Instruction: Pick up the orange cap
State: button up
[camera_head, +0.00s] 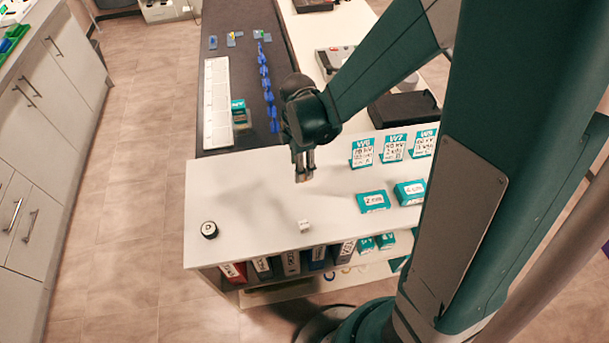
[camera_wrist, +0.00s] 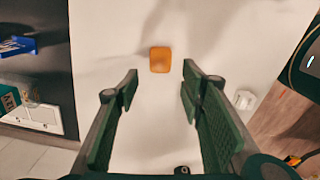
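The orange cap (camera_wrist: 160,60) is a small rounded square lying on the white tabletop in the wrist view, just beyond my fingertips. In the head view only a small orange-brown bit of it (camera_head: 303,179) shows at the finger ends; the fingers hide most of it. My gripper (camera_head: 305,170) points down over the white table. In the wrist view my gripper (camera_wrist: 160,80) is open, with a wide empty gap between its fingers. The cap lines up with this gap, and neither finger visibly touches it. The exact height above the cap is unclear.
A dark surface (camera_head: 240,60) with blue pieces (camera_head: 265,85) adjoins behind. The tabletop left of my gripper is clear.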

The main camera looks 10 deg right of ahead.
jog(key=shift+d+f, duration=0.1)
jog(key=shift+f, duration=2)
jog(key=c, duration=0.8)
